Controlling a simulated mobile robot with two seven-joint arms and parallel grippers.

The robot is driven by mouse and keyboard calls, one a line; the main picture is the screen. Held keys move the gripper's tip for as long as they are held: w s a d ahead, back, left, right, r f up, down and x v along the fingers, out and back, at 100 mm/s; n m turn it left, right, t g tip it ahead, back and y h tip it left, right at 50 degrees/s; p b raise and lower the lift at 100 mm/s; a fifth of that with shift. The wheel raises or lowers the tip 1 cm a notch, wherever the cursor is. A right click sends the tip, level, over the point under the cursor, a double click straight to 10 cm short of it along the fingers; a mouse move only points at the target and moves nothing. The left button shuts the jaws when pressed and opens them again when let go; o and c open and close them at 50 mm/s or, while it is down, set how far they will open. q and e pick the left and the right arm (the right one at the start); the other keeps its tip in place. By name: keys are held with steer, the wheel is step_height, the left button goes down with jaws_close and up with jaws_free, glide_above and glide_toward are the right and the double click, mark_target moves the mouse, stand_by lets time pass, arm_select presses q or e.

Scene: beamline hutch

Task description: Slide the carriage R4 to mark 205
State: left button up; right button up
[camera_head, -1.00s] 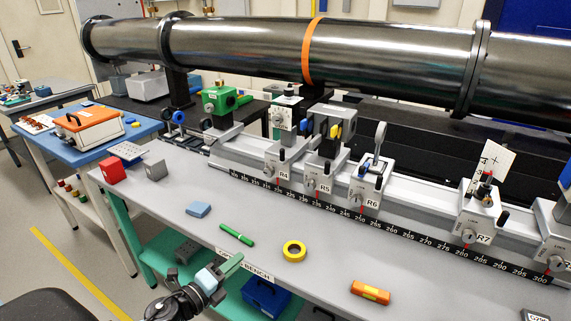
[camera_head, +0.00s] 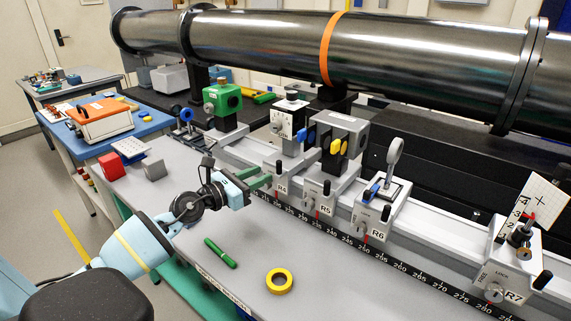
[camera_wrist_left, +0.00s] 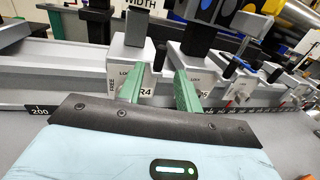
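Carriage R4 (camera_head: 282,189) is a light grey block on the rail, with a black handle post on its front and a white knobbed unit above. My left gripper (camera_head: 260,179) is just in front of it at the left. In the left wrist view the green fingers (camera_wrist_left: 160,88) are spread, with R4's front (camera_wrist_left: 128,55), label and black post showing between and beyond them. I see no contact. The scale strip (camera_head: 345,238) runs along the rail front; its 200 mark (camera_wrist_left: 40,111) shows left of R4 in the wrist view. Mark 205 is not readable. My right gripper is not in view.
Carriages R5 (camera_head: 322,205), R6 (camera_head: 373,225) and R7 (camera_head: 510,270) stand to the right of R4.

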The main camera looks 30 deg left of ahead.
mark_target(277, 167)
arm_select(q)
steer(key=shift+x, duration=3.8)
jaws_close()
